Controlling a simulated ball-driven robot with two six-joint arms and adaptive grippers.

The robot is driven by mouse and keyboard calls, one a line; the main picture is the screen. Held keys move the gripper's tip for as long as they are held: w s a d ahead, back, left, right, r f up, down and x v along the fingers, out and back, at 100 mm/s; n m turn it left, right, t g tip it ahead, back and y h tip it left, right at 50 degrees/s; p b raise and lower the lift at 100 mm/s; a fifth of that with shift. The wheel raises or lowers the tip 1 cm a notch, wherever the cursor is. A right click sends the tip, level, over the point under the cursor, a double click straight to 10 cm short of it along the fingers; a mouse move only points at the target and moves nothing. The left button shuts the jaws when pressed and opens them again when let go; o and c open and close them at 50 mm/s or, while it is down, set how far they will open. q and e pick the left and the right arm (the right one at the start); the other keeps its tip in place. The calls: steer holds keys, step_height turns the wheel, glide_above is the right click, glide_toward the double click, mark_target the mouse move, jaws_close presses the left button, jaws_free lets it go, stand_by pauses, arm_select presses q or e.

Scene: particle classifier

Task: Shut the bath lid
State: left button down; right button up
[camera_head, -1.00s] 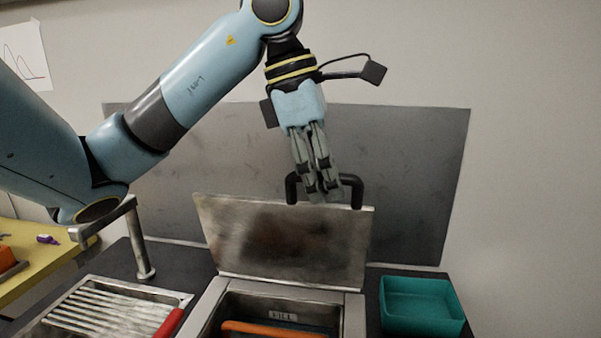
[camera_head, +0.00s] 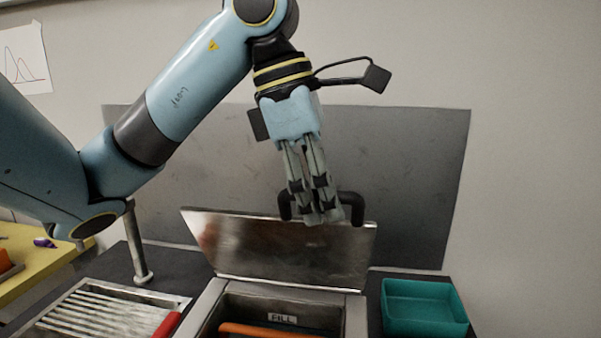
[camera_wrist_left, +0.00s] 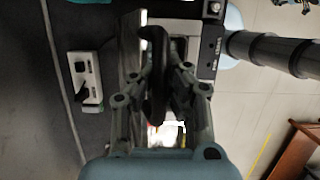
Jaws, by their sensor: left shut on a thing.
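The bath lid (camera_head: 250,246) is a metal panel standing raised and tilted on the back edge of the bath (camera_head: 206,305), with the bath open below it. A black bar handle (camera_head: 284,204) runs along the lid's top edge. My left gripper (camera_head: 322,218) is shut on the handle near its middle, its fingers hiding part of the bar. In the left wrist view the dark handle (camera_wrist_left: 158,75) lies between the two fingers. My right gripper does not show.
An orange bar (camera_head: 250,329) and a FILL label show inside the bath. A teal tray (camera_head: 425,308) stands to the right. A ribbed metal rack (camera_head: 95,312) with a red handle (camera_head: 166,325) lies to the left, near a metal post (camera_head: 136,245). A grey panel (camera_head: 410,180) is behind the lid.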

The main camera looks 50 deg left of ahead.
arm_select(q)
steer(key=shift+s+d+f, duration=0.1)
steer(key=shift+s+d, duration=0.15)
steer(key=shift+s+d+f+p, duration=0.75)
steer(key=shift+s+d+f, duration=0.25)
steer(key=shift+s, duration=0.2)
